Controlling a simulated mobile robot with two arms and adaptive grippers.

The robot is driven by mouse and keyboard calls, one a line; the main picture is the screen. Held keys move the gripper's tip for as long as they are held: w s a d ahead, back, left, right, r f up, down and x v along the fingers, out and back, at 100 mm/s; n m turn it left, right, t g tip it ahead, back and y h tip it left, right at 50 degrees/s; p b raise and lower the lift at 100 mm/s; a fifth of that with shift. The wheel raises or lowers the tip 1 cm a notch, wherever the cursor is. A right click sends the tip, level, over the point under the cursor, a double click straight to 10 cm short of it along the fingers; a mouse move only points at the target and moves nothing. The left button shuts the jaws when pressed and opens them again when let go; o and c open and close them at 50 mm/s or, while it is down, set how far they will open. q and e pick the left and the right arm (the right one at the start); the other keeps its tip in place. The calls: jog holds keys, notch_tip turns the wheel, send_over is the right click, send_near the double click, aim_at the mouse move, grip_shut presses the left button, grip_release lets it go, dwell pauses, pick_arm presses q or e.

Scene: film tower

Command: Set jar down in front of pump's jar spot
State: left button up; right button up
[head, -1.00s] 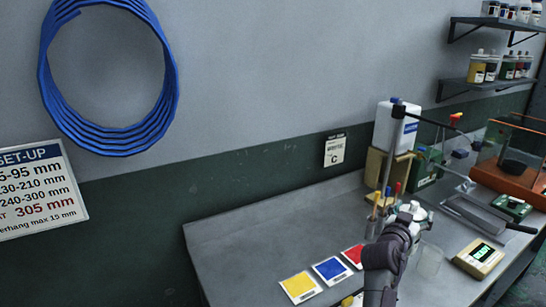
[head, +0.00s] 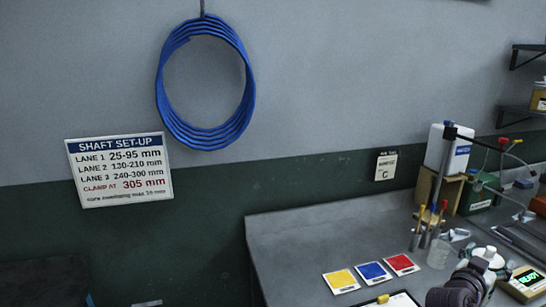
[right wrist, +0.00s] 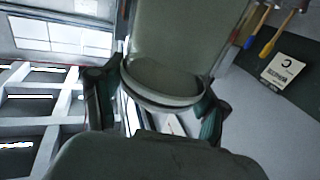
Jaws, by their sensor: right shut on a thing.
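The clear glass jar (head: 438,256) shows beside my right gripper (head: 464,262) in the head view, close to the bench top. I cannot tell whether its base touches the bench. In the right wrist view the jar (right wrist: 182,45) fills the space between the fingers of my right gripper (right wrist: 158,100), which is shut on it. My arm hides part of the grip in the head view. I cannot clearly make out the pump or its jar spot. My left gripper is not in view.
Tools with coloured handles (head: 425,228) stand just behind the jar. A white container (head: 447,150) on a wooden stand and a dark post are farther back. Yellow, blue and red cards (head: 373,271) lie left of the arm. A display unit (head: 527,280) is at the right. The bench's left part (head: 285,240) is clear.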

jog(key=shift+s+a+r+t, duration=0.1)
jog(key=shift+s+a+t, duration=0.1)
jog(key=shift+s, duration=0.3)
jog(key=shift+s+a+t, duration=0.1)
jog(key=shift+s+a, duration=0.05)
jog(key=shift+s, duration=0.35)
jog(key=shift+a+f+n+t+y, duration=0.2)
jog(key=shift+a+f+n+y, duration=0.15)
jog(key=shift+a, duration=0.2)
jog(key=shift+a+f+n+t+y, duration=0.2)
jog(key=shift+a+f+n+y, duration=0.05)
jog(key=shift+a+f, duration=0.25)
jog(key=s+a+f+n+t+y, duration=0.3)
jog(key=s+a+n+y, duration=0.2)
jog(key=s+a, duration=0.5)
jog(key=s+a+f+n+t+y, duration=0.3)
jog(key=s+a+y, duration=0.5)
jog(key=a, duration=1)
jog(key=shift+s+a+n+y, duration=0.2)
jog(key=shift+s+n+y, duration=0.1)
jog(key=shift+s+n, duration=0.65)
